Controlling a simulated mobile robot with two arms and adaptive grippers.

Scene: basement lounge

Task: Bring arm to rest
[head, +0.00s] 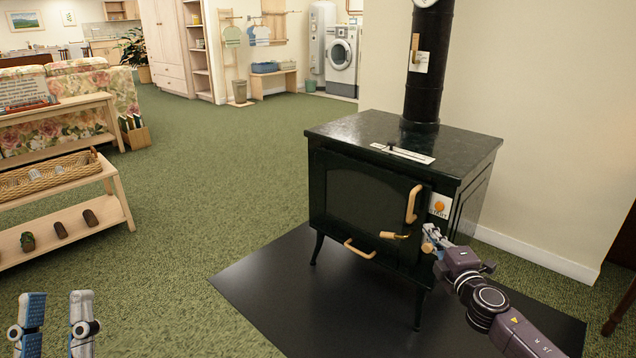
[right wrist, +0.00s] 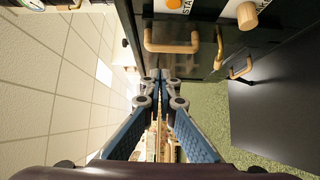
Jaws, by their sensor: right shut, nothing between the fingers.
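My right arm reaches in from the lower right of the head view. My right gripper (head: 432,238) is shut and empty, beside the front right edge of the black stove (head: 365,190). In the right wrist view its fingertips (right wrist: 160,76) meet, close to the stove's wooden handle (right wrist: 172,47); I cannot tell whether they touch it. My left gripper (head: 56,318) is at the bottom left of the head view, fingers apart and empty, above the carpet. The left arm itself is out of view.
The stove stands on a black floor mat (head: 290,290) and its door looks shut. A wooden shelf (head: 110,190) with a wicker basket (head: 45,177) stands at the left. A wall (head: 540,130) is behind the stove. Green carpet (head: 220,160) lies clear between shelf and stove.

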